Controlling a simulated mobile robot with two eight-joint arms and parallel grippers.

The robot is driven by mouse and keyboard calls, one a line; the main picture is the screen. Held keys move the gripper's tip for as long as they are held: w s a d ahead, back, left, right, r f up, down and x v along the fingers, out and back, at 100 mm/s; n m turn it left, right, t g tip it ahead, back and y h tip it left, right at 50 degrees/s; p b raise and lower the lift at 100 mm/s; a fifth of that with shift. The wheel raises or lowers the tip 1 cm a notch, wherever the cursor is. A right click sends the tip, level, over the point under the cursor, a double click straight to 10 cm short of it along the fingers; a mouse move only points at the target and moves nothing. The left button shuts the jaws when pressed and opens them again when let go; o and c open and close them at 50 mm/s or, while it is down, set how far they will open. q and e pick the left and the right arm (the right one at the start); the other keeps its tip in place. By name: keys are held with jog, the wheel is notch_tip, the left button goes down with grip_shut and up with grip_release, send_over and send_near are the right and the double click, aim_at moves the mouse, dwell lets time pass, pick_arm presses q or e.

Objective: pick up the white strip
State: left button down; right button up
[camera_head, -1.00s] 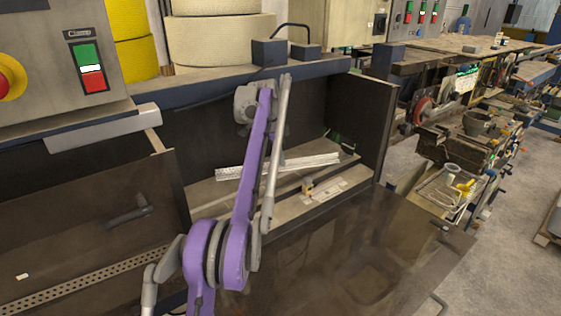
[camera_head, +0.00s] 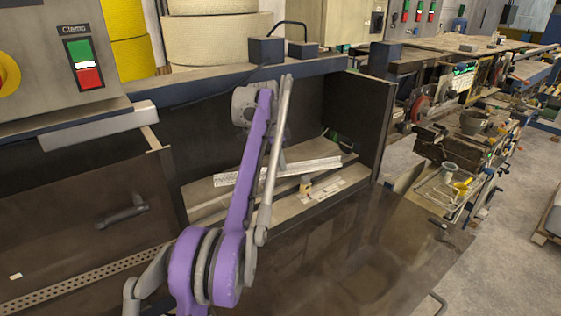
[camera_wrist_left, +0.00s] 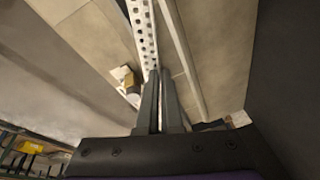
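The white strip (camera_head: 310,166) is a long, narrow, perforated piece inside the dark open-topped box, behind my left arm in the head view. Its middle is hidden by that arm. In the left wrist view the strip (camera_wrist_left: 143,28) runs from the top edge down to my left fingertips. My left gripper (camera_wrist_left: 160,72) has its two dark fingers close together, with the strip's lower end at their tips; they appear shut on it. The fingertips are hidden in the head view. My right gripper is not in view.
The box's dark right wall (camera_head: 362,125) stands close by the strip. A small yellowish block (camera_head: 305,185) and a pale label (camera_head: 325,188) lie in front of it. A brown tabletop (camera_head: 350,250) is clear in front. A control panel (camera_head: 50,50) is at upper left.

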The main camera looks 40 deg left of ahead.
pick_arm(q)
jog(key=shift+s+d+r+b, duration=0.15)
jog(key=shift+s+d, duration=0.1)
jog(key=shift+d, duration=0.5)
jog(key=shift+s+d+f+b, duration=0.1)
jog(key=shift+s+d+b, duration=0.1)
jog(key=shift+d, duration=0.5)
jog(key=s+d+r, duration=0.1)
jog(key=s+d, duration=0.2)
jog(key=d, duration=0.7)
jog(key=s+d+r, duration=0.1)
jog(key=s+d, duration=0.1)
jog(key=d, duration=0.8)
jog(key=shift+s+b, duration=0.3)
jog(key=shift+s, duration=0.1)
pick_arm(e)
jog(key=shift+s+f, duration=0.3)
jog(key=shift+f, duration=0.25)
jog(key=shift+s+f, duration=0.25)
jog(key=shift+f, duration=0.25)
pick_arm(q)
jog(key=shift+d+f, duration=0.1)
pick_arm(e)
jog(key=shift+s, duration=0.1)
